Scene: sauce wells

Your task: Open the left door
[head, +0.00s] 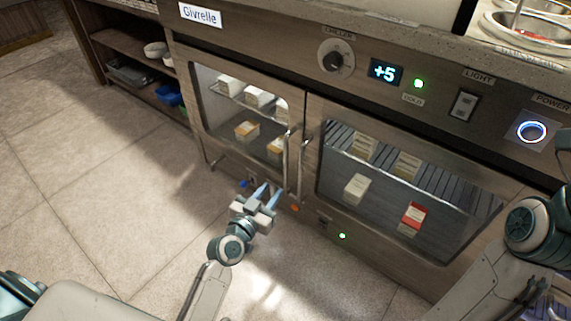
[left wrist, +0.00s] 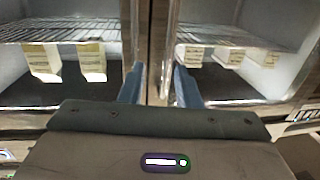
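The left door (head: 297,104) has a wooden frame and a glass pane, and looks shut. Its upright metal bar handle (head: 286,160) is at the door's right edge. My left gripper (head: 270,191) is low in front of this door, with its blue fingertips near the handle's lower end. In the left wrist view its two fingers (left wrist: 158,84) stand apart, with an upright bar (left wrist: 160,45) between or beyond them. I cannot tell whether they touch it. My right gripper is out of view; only part of that arm shows at the right edge.
The right door (head: 311,120) has its own bar handle (head: 305,160) close beside the left one. Boxes stand behind both panes. The control panel above has a knob (head: 336,61) and a display (head: 385,72). An open shelf (head: 130,45) is at left; the tiled floor (head: 110,190) is clear.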

